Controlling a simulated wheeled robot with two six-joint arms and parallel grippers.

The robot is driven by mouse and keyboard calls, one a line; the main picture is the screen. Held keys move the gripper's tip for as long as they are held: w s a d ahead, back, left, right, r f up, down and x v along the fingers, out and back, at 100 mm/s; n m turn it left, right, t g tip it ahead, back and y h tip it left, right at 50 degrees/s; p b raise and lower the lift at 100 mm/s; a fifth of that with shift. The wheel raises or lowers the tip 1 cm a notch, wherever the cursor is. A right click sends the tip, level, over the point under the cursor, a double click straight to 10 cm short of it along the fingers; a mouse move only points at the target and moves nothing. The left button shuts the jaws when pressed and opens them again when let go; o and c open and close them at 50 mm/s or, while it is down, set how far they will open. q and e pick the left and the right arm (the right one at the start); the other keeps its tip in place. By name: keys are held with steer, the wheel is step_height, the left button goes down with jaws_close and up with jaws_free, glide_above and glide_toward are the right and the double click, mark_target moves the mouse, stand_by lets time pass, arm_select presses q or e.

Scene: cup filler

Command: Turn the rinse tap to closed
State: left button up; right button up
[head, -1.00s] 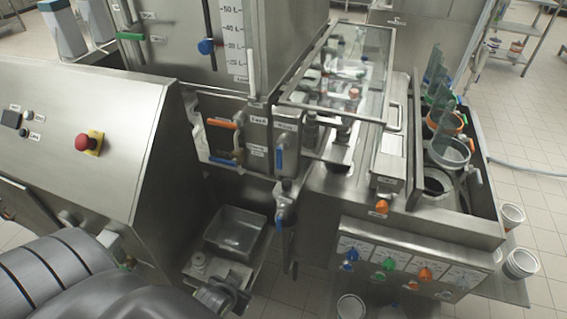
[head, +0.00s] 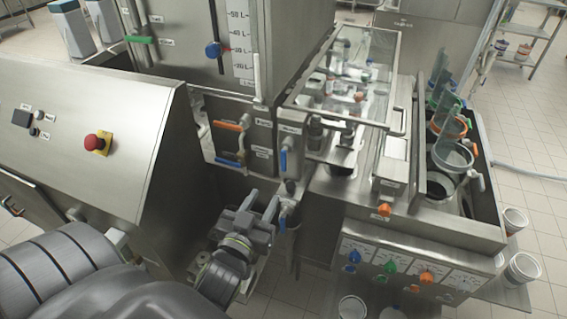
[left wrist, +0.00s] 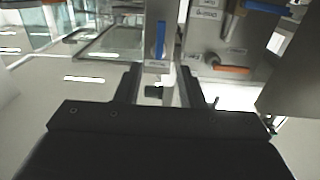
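I cannot read which label says rinse. My left gripper (head: 262,203) is just left of the lower blue lever, its two fingers apart and nothing between them. In the left wrist view, my gripper (left wrist: 158,88) is open, with an upright blue lever (left wrist: 160,40) beyond the gap and apart from the fingers. My right gripper is not in view.
An orange handle (head: 228,126) and a lower blue handle (head: 227,162) sit on the panel left of the levers. A glass-lidded unit (head: 345,75) and a knob panel (head: 405,265) stand to the right. A red stop button (head: 95,142) is on the left cabinet.

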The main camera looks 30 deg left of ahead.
mark_target(283, 164)
arm_select(q)
steer(key=p+x, duration=0.2)
steer(key=x, duration=1.2)
steer(key=shift+s+f, duration=0.1)
jaws_close()
